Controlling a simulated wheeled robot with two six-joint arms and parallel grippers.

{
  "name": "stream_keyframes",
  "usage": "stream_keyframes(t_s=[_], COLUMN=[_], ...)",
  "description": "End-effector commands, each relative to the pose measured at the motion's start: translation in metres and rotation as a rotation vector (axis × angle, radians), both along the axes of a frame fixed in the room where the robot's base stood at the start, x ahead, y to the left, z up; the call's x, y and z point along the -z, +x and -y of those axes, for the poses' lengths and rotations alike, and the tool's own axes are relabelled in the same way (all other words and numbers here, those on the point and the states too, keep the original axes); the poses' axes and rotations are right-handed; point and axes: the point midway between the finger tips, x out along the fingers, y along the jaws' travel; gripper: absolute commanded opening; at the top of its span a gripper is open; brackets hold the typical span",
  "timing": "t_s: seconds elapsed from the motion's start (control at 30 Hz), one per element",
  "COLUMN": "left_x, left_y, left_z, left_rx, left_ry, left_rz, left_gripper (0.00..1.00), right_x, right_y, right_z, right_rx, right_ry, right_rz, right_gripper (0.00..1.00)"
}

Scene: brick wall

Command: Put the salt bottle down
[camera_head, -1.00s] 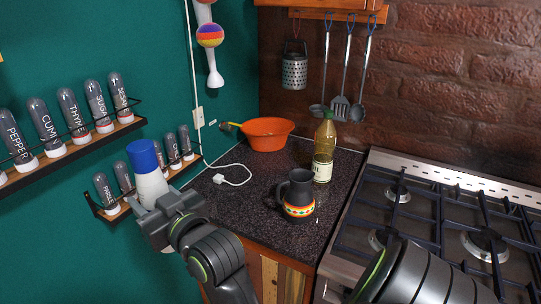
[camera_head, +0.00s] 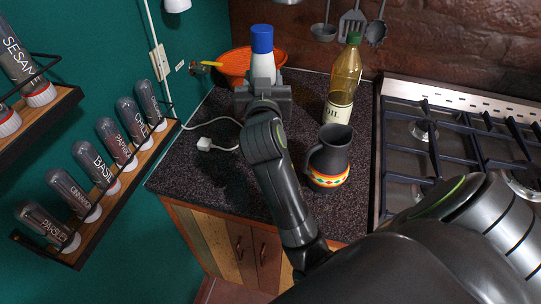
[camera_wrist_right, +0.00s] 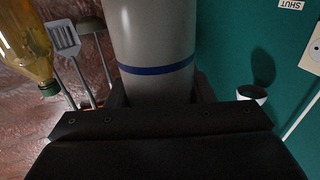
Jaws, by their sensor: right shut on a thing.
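The salt bottle (camera_head: 263,68) is white with a blue cap and stands upright in my right gripper (camera_head: 262,88). The gripper is shut on its lower part. In the head view the bottle is at the back of the dark speckled counter (camera_head: 225,165), in front of the orange bowl and partly covering it. The gripper hides the bottle's base, so I cannot tell whether it touches the counter. In the right wrist view the bottle (camera_wrist_right: 155,35) shows as a pale cylinder with a blue band between the fingers. My left gripper is not in view.
The orange bowl (camera_head: 232,65) is behind the bottle. An oil bottle (camera_head: 345,80) and a dark jug (camera_head: 330,160) stand to its right. A white cable plug (camera_head: 205,144) lies at left. The stove (camera_head: 405,150) is at right, spice shelves (camera_head: 115,190) at left. The counter's front left is bare.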

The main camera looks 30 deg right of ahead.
Motion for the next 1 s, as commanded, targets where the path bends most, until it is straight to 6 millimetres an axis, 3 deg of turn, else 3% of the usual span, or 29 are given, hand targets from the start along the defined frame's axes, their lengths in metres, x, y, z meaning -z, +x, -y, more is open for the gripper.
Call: stream_keyframes(t_s=[0.1,0.23,0.4,0.6,0.8,1.0], left_x=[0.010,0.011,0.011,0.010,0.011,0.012], left_y=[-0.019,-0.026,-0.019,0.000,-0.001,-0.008], left_z=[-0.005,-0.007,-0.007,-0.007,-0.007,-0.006], left_rx=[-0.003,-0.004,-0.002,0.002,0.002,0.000], left_ry=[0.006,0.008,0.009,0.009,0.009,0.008], left_rz=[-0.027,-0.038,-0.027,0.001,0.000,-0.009], left_gripper=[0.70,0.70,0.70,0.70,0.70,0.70], right_x=[0.005,0.020,0.051,0.071,0.099,0.104], right_y=[0.000,-0.002,-0.002,-0.002,-0.002,-0.002], right_z=[0.013,0.018,0.018,0.018,0.017,0.017], right_rx=[0.073,0.103,0.103,0.101,0.101,0.100], right_ry=[-0.003,-0.001,-0.002,-0.001,-0.001,0.000], right_rz=[0.003,-0.003,-0.004,0.000,-0.002,0.002], right_gripper=[0.00,0.00,0.00,0.00,0.00,0.00])
